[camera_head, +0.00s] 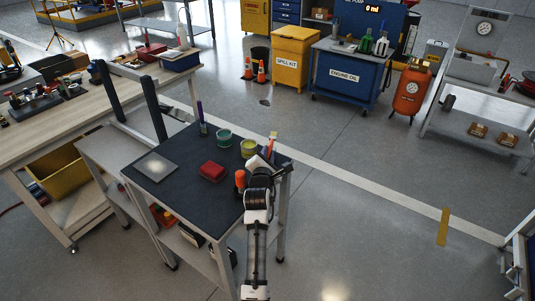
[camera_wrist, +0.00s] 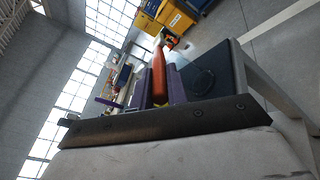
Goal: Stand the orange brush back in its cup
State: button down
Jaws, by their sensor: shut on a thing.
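The orange brush (camera_head: 270,146) is held in my gripper (camera_head: 264,160) over the right edge of the dark tabletop, slightly tilted, its pale end up. In the wrist view the brush's orange handle (camera_wrist: 159,72) sits between the purple fingers of my gripper (camera_wrist: 160,90), which is shut on it. On the tabletop stand a green cup (camera_head: 224,135) and, right of it, a yellow cup (camera_head: 248,148), close to my gripper. An orange upright object (camera_head: 240,179) stands just left of my arm; I cannot tell whether it is a cup. My arm hides part of the tabletop's right side.
The dark tabletop (camera_head: 180,190) also holds a red block (camera_head: 213,171), a pale square plate (camera_head: 155,166) and an upright purple item (camera_head: 201,118). A wooden workbench (camera_head: 110,84) stands left.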

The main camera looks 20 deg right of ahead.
jog(key=c, duration=1.4)
grip_release()
